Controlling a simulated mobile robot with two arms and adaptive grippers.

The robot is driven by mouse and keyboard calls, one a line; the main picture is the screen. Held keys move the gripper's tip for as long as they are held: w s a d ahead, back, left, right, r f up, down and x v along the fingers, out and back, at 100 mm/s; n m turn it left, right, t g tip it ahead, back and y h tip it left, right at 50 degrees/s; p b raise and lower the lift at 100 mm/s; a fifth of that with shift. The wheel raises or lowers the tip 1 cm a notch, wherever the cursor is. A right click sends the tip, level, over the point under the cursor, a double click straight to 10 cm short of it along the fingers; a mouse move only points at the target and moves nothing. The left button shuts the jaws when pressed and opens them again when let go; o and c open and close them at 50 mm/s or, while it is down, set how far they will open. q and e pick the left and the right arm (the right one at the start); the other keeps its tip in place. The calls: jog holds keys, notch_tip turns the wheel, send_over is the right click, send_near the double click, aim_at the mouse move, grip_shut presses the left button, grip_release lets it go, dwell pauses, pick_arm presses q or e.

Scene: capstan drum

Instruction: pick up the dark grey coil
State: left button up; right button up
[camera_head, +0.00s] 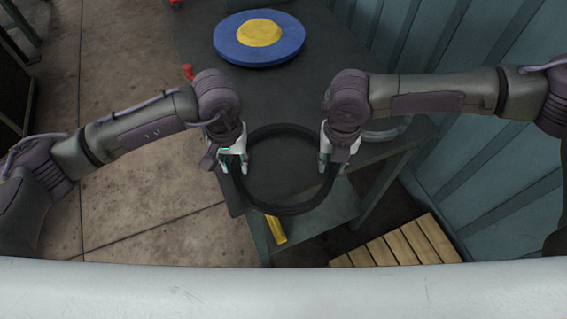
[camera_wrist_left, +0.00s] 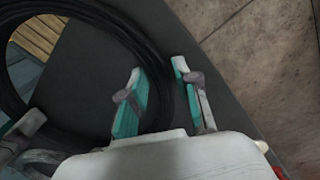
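The dark grey coil (camera_head: 291,209) is a large ring lying level at the near end of the dark table, partly past its edge. My left gripper (camera_head: 233,163) is at the ring's left side, with its fingers on either side of the strand. Whether the ring touches the table is unclear.
A blue disc with a yellow centre (camera_head: 227,45) sits at the table's far end. A red knob (camera_head: 188,71) is at the table's left edge. A yellow piece (camera_head: 276,229) and a slatted wooden pallet (camera_head: 400,245) are below. A blue wall (camera_head: 480,150) is at right.

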pick_arm(q)
grip_shut()
pick_arm(e)
grip_shut()
pick_arm(q)
jog(key=shift+w+r, duration=0.1)
jog(key=shift+r, duration=0.05)
pick_arm(e)
jog(key=shift+w+r, duration=0.1)
jog(key=shift+r, duration=0.05)
